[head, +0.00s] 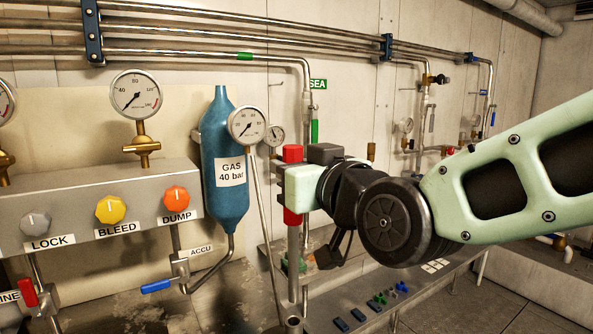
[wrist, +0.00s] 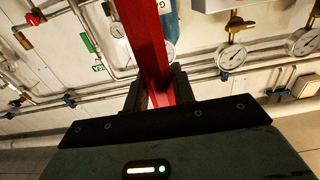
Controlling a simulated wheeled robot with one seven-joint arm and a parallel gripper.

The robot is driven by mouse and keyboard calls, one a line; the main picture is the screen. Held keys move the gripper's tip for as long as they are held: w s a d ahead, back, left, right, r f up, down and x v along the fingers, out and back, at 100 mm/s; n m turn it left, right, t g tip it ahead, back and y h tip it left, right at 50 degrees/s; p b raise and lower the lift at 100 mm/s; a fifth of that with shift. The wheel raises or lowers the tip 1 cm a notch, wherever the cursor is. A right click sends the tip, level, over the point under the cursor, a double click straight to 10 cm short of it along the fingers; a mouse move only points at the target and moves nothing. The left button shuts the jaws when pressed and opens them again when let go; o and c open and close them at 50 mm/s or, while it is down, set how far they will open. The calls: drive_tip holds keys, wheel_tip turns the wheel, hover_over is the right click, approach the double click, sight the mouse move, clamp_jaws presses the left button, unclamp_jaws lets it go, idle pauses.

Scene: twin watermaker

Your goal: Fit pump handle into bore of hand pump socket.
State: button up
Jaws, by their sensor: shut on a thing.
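The pump handle has a red grip (head: 292,217) above and below my gripper (head: 291,186), with a grey metal rod running down from it, roughly upright in the head view. My gripper is shut on the red grip. In the wrist view, the red grip (wrist: 152,40) stands between the two dark fingers of my gripper (wrist: 158,92). A round metal socket rim (head: 292,322) shows at the bottom edge of the head view, in line with the rod.
A blue gas bottle (head: 225,165) and a gauge (head: 246,126) stand just left of the handle. A control box (head: 95,210) with knobs is further left. A low shelf (head: 420,282) with small parts lies right of the socket. Pipes run along the wall.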

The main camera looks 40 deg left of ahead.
sight(296, 225)
drive_tip(key=shift+o, duration=0.4)
wheel_tip(296, 225, down, 3)
drive_tip(key=b, duration=0.3)
drive_tip(key=shift+f+b, duration=0.1)
drive_tip(key=shift+b, duration=0.95)
idle(1.6)
drive_tip(key=shift+f+b, duration=2.5)
drive_tip(key=shift+f, duration=0.25)
drive_tip(key=o, duration=0.9)
drive_tip(key=shift+f, duration=0.1)
drive_tip(key=shift+d, duration=0.15)
drive_tip(key=v, duration=1.7)
drive_tip(key=shift+s+d, duration=0.1)
drive_tip(key=shift+s, duration=0.05)
